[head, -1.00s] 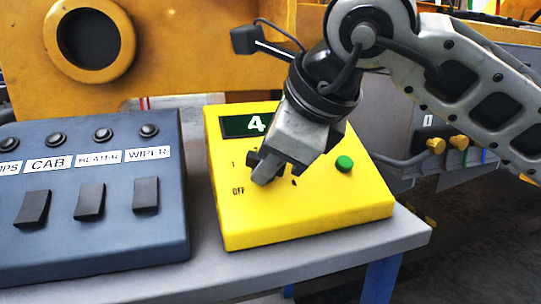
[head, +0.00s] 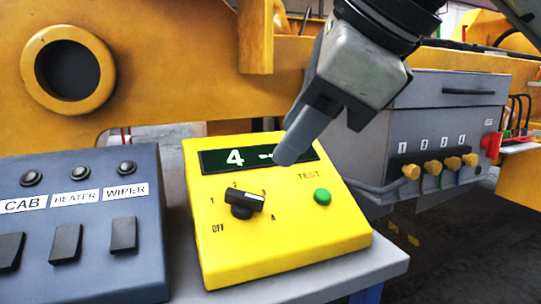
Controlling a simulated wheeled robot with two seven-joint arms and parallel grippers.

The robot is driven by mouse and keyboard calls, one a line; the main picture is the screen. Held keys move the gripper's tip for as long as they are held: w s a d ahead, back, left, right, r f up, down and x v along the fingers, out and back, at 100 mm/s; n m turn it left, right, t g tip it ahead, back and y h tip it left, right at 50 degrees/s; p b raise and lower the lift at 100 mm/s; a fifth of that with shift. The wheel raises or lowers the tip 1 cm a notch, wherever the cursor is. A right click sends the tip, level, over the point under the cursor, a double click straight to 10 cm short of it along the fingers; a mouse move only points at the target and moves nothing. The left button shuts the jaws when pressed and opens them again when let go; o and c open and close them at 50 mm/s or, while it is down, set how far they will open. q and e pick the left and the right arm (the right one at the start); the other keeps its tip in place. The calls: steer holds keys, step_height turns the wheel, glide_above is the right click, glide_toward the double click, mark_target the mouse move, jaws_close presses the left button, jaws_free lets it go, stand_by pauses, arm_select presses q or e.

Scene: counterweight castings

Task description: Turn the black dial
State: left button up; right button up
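The black dial (head: 243,203) sits on the sloping face of a yellow box (head: 330,243). It is a bar knob with a white line on its right part, lying toward the right side of its ring of marks, which includes OFF, 1 and 2. The box's dark display (head: 213,160) shows a 4 and a short light mark partly covered. My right gripper (head: 290,155) hangs above and right of the dial, clear of it, fingers pointing down-left across the display. Only one grey finger shows clearly, so its opening cannot be told. My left gripper is out of view.
A green TEST button (head: 322,196) is right of the dial. A grey-blue switch panel (head: 90,265) stands to the left. Behind right is a grey unit (head: 440,115) with yellow knobs. The grey table (head: 385,262) has a free edge at front right.

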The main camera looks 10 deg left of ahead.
steer(key=shift+v, duration=1.75)
